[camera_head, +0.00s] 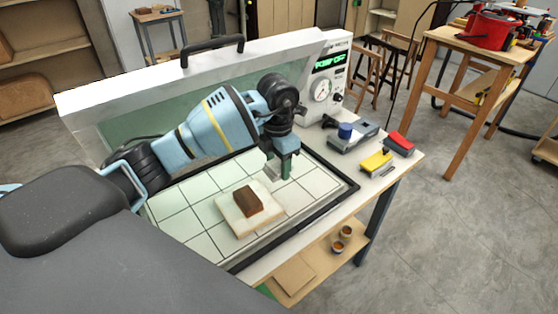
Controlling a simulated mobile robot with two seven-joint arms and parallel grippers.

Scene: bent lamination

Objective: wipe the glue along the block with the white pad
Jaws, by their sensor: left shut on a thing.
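A small brown block (247,202) sits on a pale square board (231,218) on the gridded white bed. I cannot make out any glue on it. My left gripper (279,170) points down above the bed, behind and to the right of the block and apart from it in the picture. It is shut on a small whitish piece (271,171), which looks like the white pad; the fingers partly hide it. My right gripper is out of view.
The bed (180,203) has a dark raised frame (333,187) and an upright pale lid (150,78) behind. A control box (325,85) stands at the back right. A yellow block (376,162) and a red block (400,143) lie on the table's right end.

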